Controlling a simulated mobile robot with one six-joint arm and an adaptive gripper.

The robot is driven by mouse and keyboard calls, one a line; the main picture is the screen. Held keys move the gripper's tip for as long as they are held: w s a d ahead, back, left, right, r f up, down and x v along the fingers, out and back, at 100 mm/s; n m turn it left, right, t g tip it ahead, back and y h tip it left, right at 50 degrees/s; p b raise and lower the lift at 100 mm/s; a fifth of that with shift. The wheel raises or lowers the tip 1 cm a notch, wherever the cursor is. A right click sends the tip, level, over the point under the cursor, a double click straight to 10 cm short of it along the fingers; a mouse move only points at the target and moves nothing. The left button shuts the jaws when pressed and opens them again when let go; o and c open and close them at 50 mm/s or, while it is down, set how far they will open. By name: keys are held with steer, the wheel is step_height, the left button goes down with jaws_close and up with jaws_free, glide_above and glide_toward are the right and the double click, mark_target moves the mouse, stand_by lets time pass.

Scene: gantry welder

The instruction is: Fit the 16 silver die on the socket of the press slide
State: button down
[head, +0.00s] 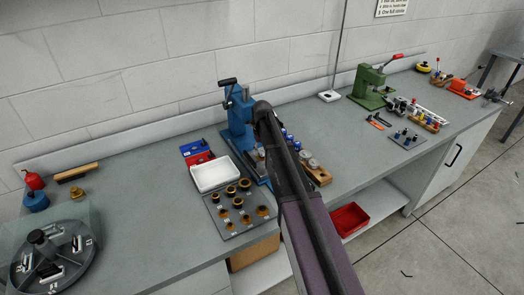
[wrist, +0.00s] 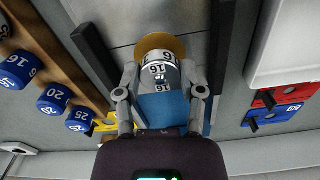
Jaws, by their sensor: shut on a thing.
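My gripper (wrist: 160,92) is shut on a silver die (wrist: 158,70) marked 16, with a finger on each side of it in the wrist view. A gold-brown round rim shows just beyond the die; I cannot tell whether the two touch. The blue press (head: 238,112) stands at the back of the bench in the head view, with a black handle on top. A blue part shows below the die in the wrist view. My arm hides the press front, the gripper and the die in the head view. The slide socket cannot be made out.
A wooden rack (wrist: 62,52) of blue dies marked 16, 20 and 25 stands left in the wrist view. A white tray (head: 214,174) and a grey plate (head: 228,222) with black-and-gold rings lie left of my arm. A green press (head: 370,84) stands farther right.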

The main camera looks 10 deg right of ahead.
steer(key=shift+f+b, duration=0.55)
steer(key=shift+f, duration=0.1)
steer(key=shift+c, duration=0.6)
jaws_free()
steer(key=shift+r, duration=0.2)
